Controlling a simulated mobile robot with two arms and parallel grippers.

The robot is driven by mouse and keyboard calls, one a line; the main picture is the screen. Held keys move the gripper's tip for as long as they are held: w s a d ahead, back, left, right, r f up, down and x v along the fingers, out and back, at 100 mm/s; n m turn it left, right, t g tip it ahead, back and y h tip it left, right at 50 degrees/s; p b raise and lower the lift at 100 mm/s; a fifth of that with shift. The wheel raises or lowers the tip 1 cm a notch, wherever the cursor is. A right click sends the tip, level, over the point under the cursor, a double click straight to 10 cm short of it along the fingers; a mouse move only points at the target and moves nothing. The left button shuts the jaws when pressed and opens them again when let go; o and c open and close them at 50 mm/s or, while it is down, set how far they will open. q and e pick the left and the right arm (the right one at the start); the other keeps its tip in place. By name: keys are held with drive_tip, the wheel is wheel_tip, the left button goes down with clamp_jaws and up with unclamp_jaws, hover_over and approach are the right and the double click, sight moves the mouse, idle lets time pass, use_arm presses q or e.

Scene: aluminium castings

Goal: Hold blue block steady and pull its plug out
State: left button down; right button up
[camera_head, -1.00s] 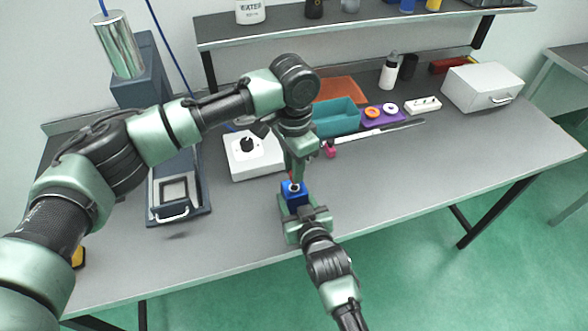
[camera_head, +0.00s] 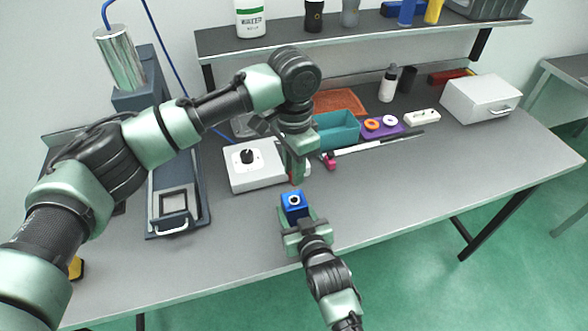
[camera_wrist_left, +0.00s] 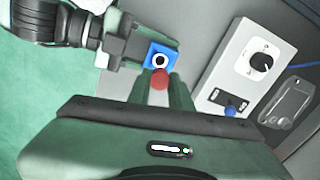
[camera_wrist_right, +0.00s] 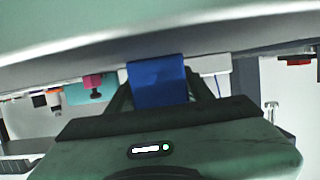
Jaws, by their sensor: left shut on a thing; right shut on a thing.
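The blue block (camera_head: 289,212) is held in my right gripper (camera_head: 300,224) above the table's front part. It also shows in the right wrist view (camera_wrist_right: 158,82), between the fingers. Its top face has a pale ring around a dark hole. My left gripper (camera_head: 296,181) is just above and behind the block, apart from it in the head view. It is shut on the red plug, whose round end shows between the fingertips in the left wrist view (camera_wrist_left: 160,80). The rest of the plug is mostly hidden by the fingers.
A white box with a black knob (camera_head: 257,172) stands behind left of the grippers. A teal bin (camera_head: 338,132), a purple tray (camera_head: 389,135) and a white case (camera_head: 480,99) stand further back. The table's right front is clear.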

drive_tip(key=o, duration=1.5)
drive_tip(key=shift+s, duration=0.1)
drive_tip(key=v, duration=1.1)
drive_tip(key=shift+s+d+r, duration=0.1)
drive_tip(key=shift+s+d, duration=0.05)
drive_tip(key=shift+s, duration=0.2)
